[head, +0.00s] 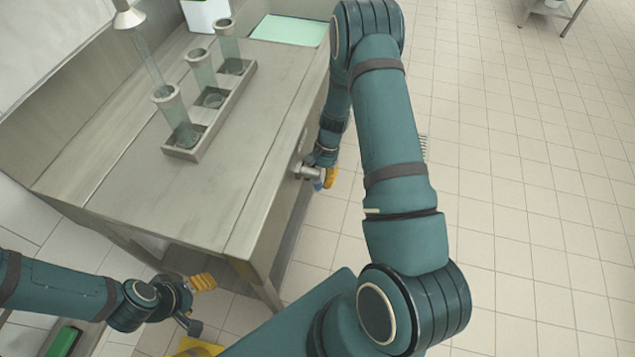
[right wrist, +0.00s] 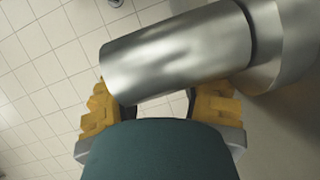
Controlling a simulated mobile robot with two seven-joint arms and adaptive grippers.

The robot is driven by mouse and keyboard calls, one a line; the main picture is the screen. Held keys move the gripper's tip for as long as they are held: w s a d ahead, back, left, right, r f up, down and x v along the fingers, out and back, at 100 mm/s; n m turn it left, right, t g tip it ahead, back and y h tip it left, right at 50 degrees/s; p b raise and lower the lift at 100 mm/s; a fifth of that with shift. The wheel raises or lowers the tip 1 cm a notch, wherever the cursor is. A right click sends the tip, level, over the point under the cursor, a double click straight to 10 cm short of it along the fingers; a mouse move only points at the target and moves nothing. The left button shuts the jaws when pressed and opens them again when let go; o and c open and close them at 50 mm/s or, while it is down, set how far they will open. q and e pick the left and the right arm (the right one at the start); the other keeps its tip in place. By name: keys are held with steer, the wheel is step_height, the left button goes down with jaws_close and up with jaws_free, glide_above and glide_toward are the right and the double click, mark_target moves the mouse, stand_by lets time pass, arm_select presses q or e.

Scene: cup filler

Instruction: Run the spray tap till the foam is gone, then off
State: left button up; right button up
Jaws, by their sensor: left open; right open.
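The spray nozzle (head: 128,15) hangs at the top left of the head view. A pale translucent stream (head: 149,62) runs from it down to the nearest glass (head: 178,122). That glass stands in a metal rack with a middle glass (head: 203,72) and a far glass (head: 230,48). Each has a pale rim; foam cannot be made out. A metal tap handle (head: 305,171) sticks out of the bench front. My right gripper (head: 326,178) is there, open, its yellow fingers on either side of the metal cylinder (right wrist: 180,55) in the right wrist view. My left gripper (head: 196,300) is open and empty, low at left.
The metal bench (head: 250,140) has free room right of the rack (head: 215,130). A pale green mat (head: 290,30) and a white container (head: 207,14) are at its far end. Tiled floor (head: 530,160) is open at right. A green object (head: 62,342) lies at bottom left.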

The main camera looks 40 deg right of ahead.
steer(key=shift+x, duration=0.8)
